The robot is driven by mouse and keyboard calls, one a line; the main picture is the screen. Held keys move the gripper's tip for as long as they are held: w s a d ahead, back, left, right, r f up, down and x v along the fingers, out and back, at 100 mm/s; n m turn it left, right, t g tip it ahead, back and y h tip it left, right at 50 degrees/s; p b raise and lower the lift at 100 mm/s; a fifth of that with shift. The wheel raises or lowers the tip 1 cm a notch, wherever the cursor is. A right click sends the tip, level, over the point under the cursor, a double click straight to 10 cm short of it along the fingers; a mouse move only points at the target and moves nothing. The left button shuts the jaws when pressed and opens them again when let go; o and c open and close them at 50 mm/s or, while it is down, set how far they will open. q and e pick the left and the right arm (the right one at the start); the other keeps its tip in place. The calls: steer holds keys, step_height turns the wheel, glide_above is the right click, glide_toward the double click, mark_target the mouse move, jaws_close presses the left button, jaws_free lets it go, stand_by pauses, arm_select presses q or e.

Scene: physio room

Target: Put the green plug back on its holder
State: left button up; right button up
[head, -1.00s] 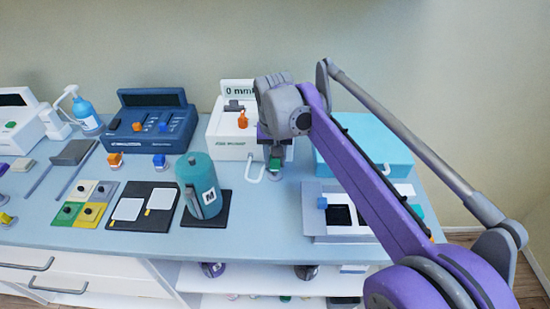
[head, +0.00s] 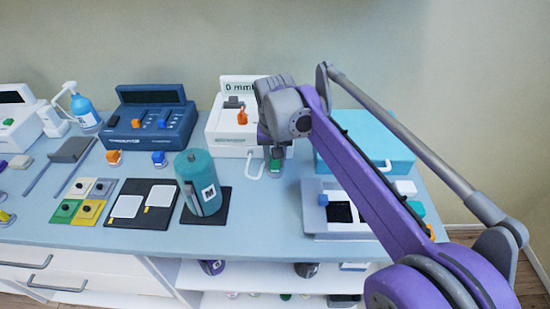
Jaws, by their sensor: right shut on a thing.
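The green plug (head: 275,165) is in front of the white device with a "0 mm" display (head: 232,140). My right gripper (head: 276,153) points down from above and is shut on the plug. The plug is upright, just above or on a small grey round holder (head: 275,174) on the table. I cannot tell whether it touches the holder. The fingers and wrist hide the plug's upper part. My left gripper is not in view.
An orange plug (head: 242,117) stands on the white device. Orange (head: 114,157) and blue (head: 159,158) plugs stand by the dark blue device (head: 151,125). A teal cylinder (head: 199,182) stands left of my gripper. A grey-white tray (head: 314,222) lies right, partly behind my arm.

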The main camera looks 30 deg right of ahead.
steer(key=shift+f, duration=0.4)
stand_by(0.4)
steer(key=o, duration=1.5)
steer(key=shift+o, duration=0.2)
steer(key=shift+r+p, duration=2.85)
steer(key=shift+r, duration=0.7)
